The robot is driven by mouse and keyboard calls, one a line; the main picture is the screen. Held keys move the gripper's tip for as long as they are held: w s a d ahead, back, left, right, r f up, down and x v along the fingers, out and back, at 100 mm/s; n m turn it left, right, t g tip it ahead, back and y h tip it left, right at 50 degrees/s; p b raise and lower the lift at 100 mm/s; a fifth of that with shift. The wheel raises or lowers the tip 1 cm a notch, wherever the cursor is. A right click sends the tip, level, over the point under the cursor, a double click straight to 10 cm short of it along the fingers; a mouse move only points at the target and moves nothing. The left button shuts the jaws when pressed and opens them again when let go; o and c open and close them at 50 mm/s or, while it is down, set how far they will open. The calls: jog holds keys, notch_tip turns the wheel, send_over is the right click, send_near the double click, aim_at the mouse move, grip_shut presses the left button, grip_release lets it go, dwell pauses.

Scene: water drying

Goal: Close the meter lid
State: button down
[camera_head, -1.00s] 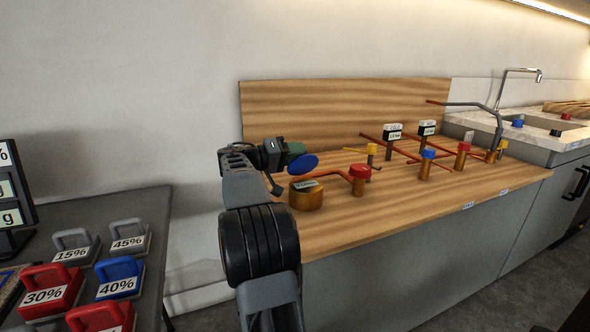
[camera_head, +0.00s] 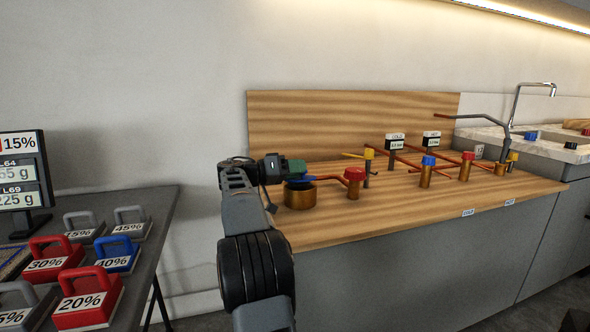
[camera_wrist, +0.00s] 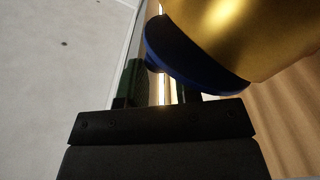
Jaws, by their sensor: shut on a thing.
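The brass meter (camera_head: 300,198) stands at the left end of the wooden counter. Its blue lid (camera_head: 299,182) lies low over the meter top, close to flat. The dial is hidden. My gripper (camera_head: 294,168) is just above the lid, on its left back side, and is shut on the lid. In the wrist view the gold meter body (camera_wrist: 245,30) fills the top right, with the dark blue lid (camera_wrist: 190,60) against its end. My gripper (camera_wrist: 160,88) meets the lid's edge there; the exact contact is partly hidden.
A red-capped brass valve (camera_head: 354,186) stands just right of the meter, joined by a copper pipe. Further right are more capped valves, pipes and two small meters (camera_head: 396,140). A dark table (camera_head: 160,200) with labelled weights is at the left.

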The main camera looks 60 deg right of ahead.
jog(key=shift+s+f, duration=0.15)
jog(key=shift+f, duration=0.15)
jog(key=c, duration=0.9)
grip_release()
jog(key=shift+r, duration=0.15)
jog(key=shift+a, duration=0.15)
jog(key=shift+w+a, duration=0.3)
jog(key=shift+w, duration=0.05)
jog(key=p+v, duration=0.3)
jog(key=v, duration=0.9)
jog(key=shift+w+a+p, duration=0.25)
jog(key=shift+a+p, duration=0.1)
